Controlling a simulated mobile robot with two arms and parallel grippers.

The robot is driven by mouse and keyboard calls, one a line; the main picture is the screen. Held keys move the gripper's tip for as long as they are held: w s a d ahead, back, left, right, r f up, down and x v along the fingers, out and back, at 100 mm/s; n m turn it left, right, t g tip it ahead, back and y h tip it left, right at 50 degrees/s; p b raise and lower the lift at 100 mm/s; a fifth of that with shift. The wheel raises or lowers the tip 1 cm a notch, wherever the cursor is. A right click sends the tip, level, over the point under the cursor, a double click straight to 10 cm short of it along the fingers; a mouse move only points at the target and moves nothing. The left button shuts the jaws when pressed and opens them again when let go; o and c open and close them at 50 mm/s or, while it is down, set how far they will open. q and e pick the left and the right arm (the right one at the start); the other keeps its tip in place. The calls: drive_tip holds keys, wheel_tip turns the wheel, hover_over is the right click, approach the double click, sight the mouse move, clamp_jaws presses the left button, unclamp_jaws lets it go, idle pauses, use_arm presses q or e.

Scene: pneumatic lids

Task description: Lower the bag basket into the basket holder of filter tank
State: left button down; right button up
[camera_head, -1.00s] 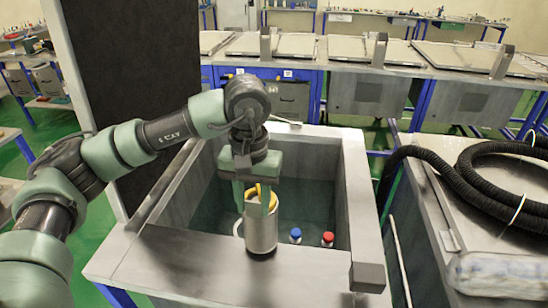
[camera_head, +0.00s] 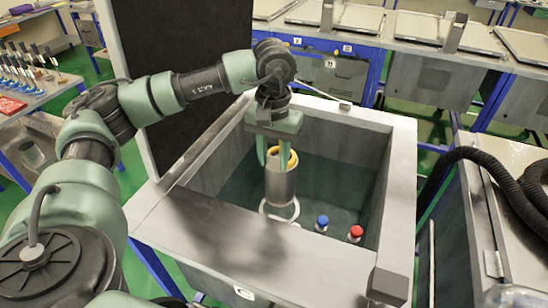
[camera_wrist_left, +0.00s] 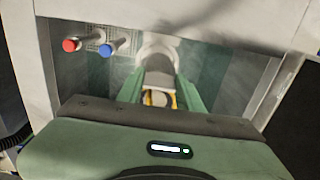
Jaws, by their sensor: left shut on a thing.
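The bag basket (camera_head: 281,184), a silver cylinder with a yellow rim or handle, hangs upright from my left gripper (camera_head: 276,163). The gripper's green fingers point down and are shut on its yellow top; the wrist view also shows the basket (camera_wrist_left: 159,80) between the fingers. The filter tank (camera_head: 240,248) is a grey box with an open top. A white ring, seemingly the basket holder (camera_head: 282,218), shows inside it just below the basket's lower end, partly hidden by it. The ring also shows in the wrist view (camera_wrist_left: 158,42). I cannot tell whether basket and ring touch. My right gripper is not in view.
A blue cap (camera_head: 322,222) and a red cap (camera_head: 355,233) stand inside the tank, right of the basket. The tank's dark raised lid (camera_head: 180,40) stands at the back left. A black hose (camera_head: 470,165) lies on the right.

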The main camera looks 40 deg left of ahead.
use_arm(q)
drive_tip(key=shift+f+b, duration=1.75)
drive_tip(key=shift+f, duration=0.15)
drive_tip(key=b, duration=0.5)
hover_over(274, 203)
drive_tip(key=shift+s+d+f, duration=0.1)
drive_tip(key=shift+f, duration=1.25)
drive_tip(key=shift+s+f, duration=0.1)
drive_tip(key=shift+f, duration=1.25)
drive_tip(key=shift+f+b, duration=3.05)
drive_tip(key=shift+f, duration=0.6)
drive_tip(key=shift+f+b, duration=0.95)
drive_tip(key=shift+f, duration=0.15)
drive_tip(key=shift+f+b, duration=0.55)
drive_tip(key=shift+f, duration=0.05)
drive_tip(key=c, duration=0.9)
unclamp_jaws()
drive_tip(key=shift+o, duration=0.2)
